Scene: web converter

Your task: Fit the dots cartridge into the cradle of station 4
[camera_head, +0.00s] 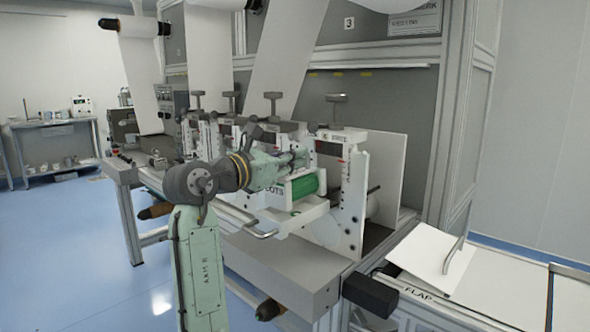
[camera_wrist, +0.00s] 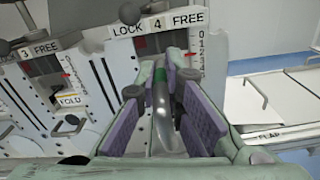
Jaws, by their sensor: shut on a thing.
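The dots cartridge (camera_head: 292,214) is a white tray-like body with a green roll (camera_head: 306,186) and a partly covered label on its front. My gripper (camera_head: 300,158) is above it, by the station 4 side plate (camera_head: 352,190). In the wrist view my gripper (camera_wrist: 164,78) is shut on a grey bar-like part (camera_wrist: 164,112) between its purple pads, which appears to be the cartridge's handle. Station 4's plate (camera_wrist: 157,25), marked LOCK 4 FREE, stands straight ahead. The cradle is mostly hidden, so I cannot tell whether the cartridge is seated.
Station 3 (camera_wrist: 40,50) stands close on the left, with a FOLD label (camera_wrist: 70,100). White paper webs (camera_head: 290,55) run down behind the stations. A bench marked FLAP (camera_head: 420,295), with a white plate (camera_head: 432,255), is at right. Blue floor is open at left.

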